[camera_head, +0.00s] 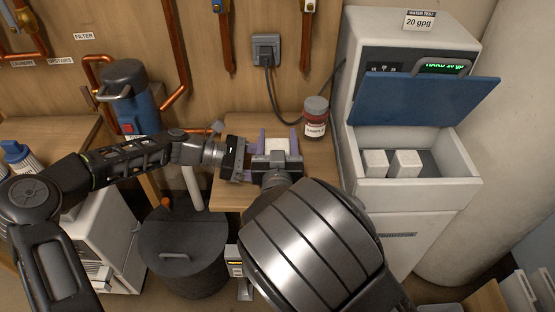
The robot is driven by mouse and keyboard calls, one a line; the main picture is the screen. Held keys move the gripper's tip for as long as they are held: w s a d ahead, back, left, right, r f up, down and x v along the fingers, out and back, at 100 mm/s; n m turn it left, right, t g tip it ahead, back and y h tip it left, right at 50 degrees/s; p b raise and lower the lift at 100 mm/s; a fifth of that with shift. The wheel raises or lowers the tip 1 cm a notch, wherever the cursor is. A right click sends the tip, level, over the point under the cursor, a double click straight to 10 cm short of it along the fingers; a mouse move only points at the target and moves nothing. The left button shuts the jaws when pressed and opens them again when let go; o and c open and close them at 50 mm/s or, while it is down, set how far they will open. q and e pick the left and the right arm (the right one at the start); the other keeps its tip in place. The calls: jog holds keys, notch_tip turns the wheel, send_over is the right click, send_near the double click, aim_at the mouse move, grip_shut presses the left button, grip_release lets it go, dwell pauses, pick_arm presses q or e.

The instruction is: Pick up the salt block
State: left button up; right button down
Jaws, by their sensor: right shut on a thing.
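A white salt block (276,144) is between the purple fingers of my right gripper (278,142), over the small wooden table. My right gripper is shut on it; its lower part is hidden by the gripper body. I cannot tell whether the block touches the table. My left gripper (251,158) points right, close beside the right one; its fingertips are partly hidden, so its opening is unclear. Two more white blocks (375,163) (405,163) sit in the open compartment of the white softener cabinet (420,197).
The cabinet's blue lid (425,98) is raised. A dark lidded bin (185,250) stands below left. A blue-and-black canister (132,100) is behind my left arm.

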jog(key=shift+r, duration=0.1)
notch_tip(320, 180, up, 10)
dwell(0.8)
dwell(0.3)
pick_arm(q)
jog(key=o, duration=1)
jog(key=shift+o, duration=0.2)
